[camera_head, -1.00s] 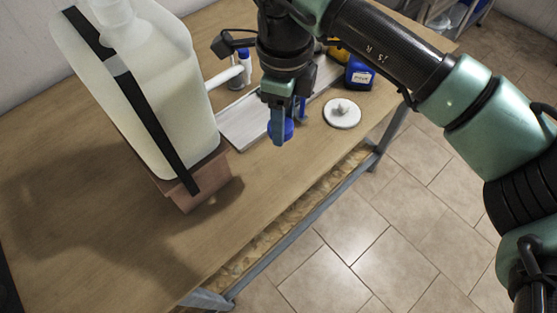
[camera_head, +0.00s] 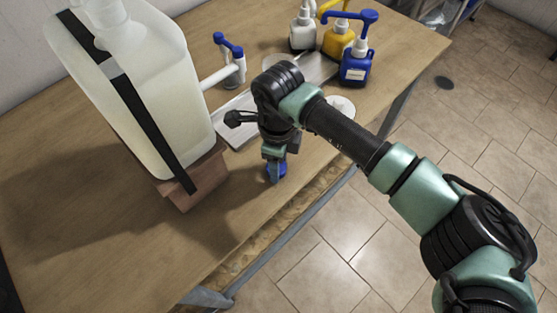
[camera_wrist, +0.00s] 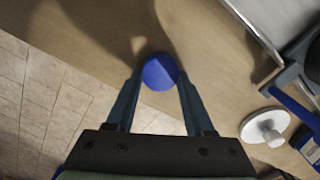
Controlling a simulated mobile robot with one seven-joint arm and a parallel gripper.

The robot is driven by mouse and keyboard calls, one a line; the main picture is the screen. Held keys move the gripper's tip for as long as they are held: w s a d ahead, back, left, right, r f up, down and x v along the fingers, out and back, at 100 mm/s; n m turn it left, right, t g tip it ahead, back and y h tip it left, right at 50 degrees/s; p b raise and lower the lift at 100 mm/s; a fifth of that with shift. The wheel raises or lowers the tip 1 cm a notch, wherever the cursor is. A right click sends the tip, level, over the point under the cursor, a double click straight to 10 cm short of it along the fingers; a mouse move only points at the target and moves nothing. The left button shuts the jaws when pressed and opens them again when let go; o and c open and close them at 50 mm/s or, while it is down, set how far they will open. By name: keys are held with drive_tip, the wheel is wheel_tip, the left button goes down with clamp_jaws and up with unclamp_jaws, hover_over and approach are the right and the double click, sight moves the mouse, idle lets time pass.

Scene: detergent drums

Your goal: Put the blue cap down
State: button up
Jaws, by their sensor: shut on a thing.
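The blue cap (camera_wrist: 160,72) is a round blue piece between the two fingertips of my gripper (camera_wrist: 158,84) in the wrist view. In the head view my gripper (camera_head: 275,172) points down over the front part of the wooden table (camera_head: 262,218), shut on the blue cap (camera_head: 282,170). The cap is low, close to the table top. I cannot tell whether it touches the wood.
A large translucent drum (camera_head: 150,90) with a black strap stands on a brown block (camera_head: 190,180) at left. Pump bottles, blue (camera_head: 355,68) and yellow (camera_head: 338,42), stand at the back. A white disc with a knob (camera_wrist: 264,127) lies nearby. The table's front edge is close.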

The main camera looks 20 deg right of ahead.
drive_tip(key=shift+f, duration=0.2)
drive_tip(key=o, duration=1.3)
drive_tip(key=shift+r, duration=0.1)
drive_tip(key=shift+r, duration=0.1)
wheel_tip(320, 180, up, 12)
drive_tip(key=shift+r, duration=0.1)
